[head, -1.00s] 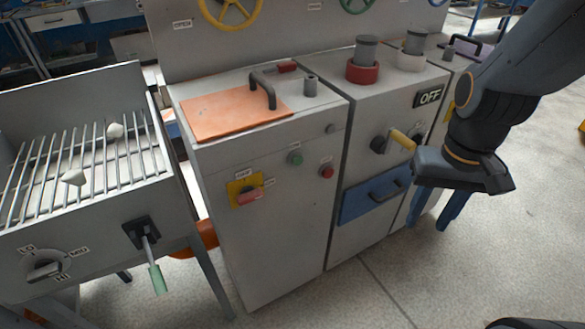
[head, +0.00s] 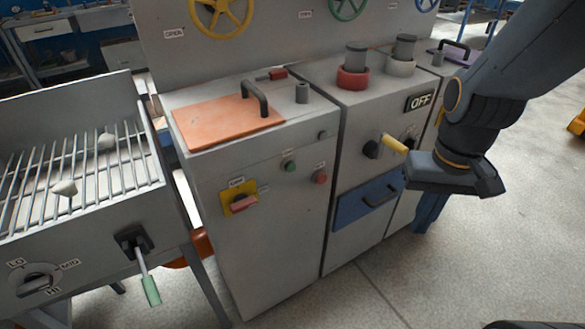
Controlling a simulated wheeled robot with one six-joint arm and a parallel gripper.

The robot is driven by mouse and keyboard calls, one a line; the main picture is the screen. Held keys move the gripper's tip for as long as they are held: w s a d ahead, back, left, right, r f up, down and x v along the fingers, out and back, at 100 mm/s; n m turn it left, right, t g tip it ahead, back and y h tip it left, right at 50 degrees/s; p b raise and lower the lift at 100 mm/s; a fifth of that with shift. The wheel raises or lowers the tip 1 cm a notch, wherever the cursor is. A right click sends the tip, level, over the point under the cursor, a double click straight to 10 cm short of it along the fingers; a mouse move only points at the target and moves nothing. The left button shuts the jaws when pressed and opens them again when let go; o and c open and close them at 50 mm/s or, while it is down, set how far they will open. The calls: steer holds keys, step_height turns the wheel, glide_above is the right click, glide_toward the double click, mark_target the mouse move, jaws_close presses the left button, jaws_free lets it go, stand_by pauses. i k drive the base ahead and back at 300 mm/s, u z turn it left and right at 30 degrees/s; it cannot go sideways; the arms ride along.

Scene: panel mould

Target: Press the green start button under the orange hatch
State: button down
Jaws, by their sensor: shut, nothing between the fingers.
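The orange hatch (head: 215,122) lies flat and closed on top of the left grey cabinet, with a dark arched handle (head: 256,98) at its right side. Whatever is beneath the hatch is hidden. A small green button (head: 290,167) sits on the cabinet's front face, below and to the right of the hatch, with a red button (head: 319,177) to its right. My gripper (head: 428,222) is shut and empty, pointing down in front of the right-hand cabinets, well to the right of the hatch and green button.
A yellow plate with a red switch (head: 240,200) is on the cabinet front. A yellow-handled lever (head: 394,144) and blue drawer (head: 368,202) are beside my gripper. A grill (head: 75,180) with a green-handled lever (head: 149,285) stands at left. The floor in front is clear.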

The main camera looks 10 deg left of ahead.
mark_target(290, 166)
steer(key=u, duration=0.25)
steer(key=k, duration=0.75)
steer(key=u, duration=0.45)
